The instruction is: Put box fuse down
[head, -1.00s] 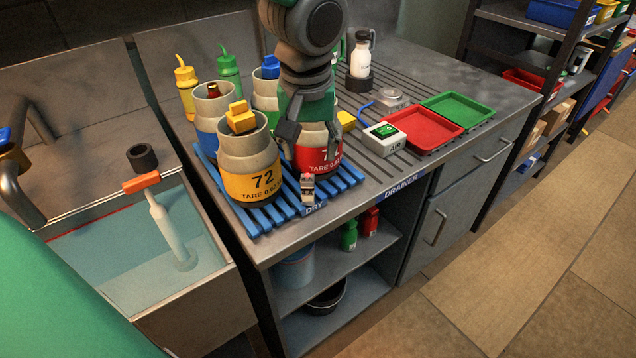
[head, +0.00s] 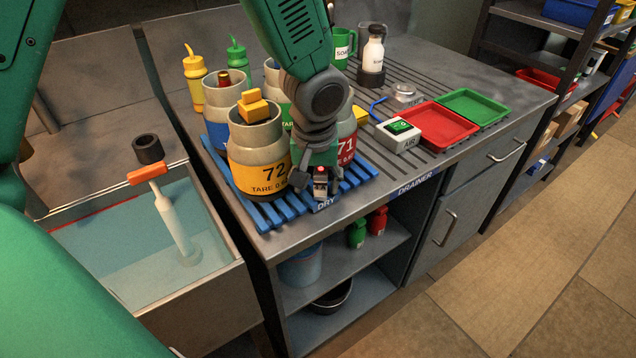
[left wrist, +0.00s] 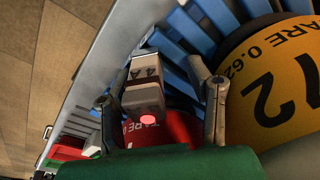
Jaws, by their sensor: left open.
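The box fuse (head: 320,187) is a small pale grey block at the front edge of the blue slatted rack (head: 268,214), beside the DRY label. My left gripper (head: 319,192) is open above and around it in the head view. In the left wrist view the fuse (left wrist: 142,80), marked "4 A" with a pinkish-red spot, lies between the spread fingers of the left gripper (left wrist: 158,92). A gap shows on the right finger's side; contact on the left finger's side cannot be told. My right gripper is not in view.
The yellow "72" canister (head: 257,165) stands close left of the gripper. The red "71" canister (head: 347,145) is just behind it. A white AIR switch box (head: 398,135), red tray (head: 436,126) and green tray (head: 474,107) lie right. A sink with water (head: 130,260) is left.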

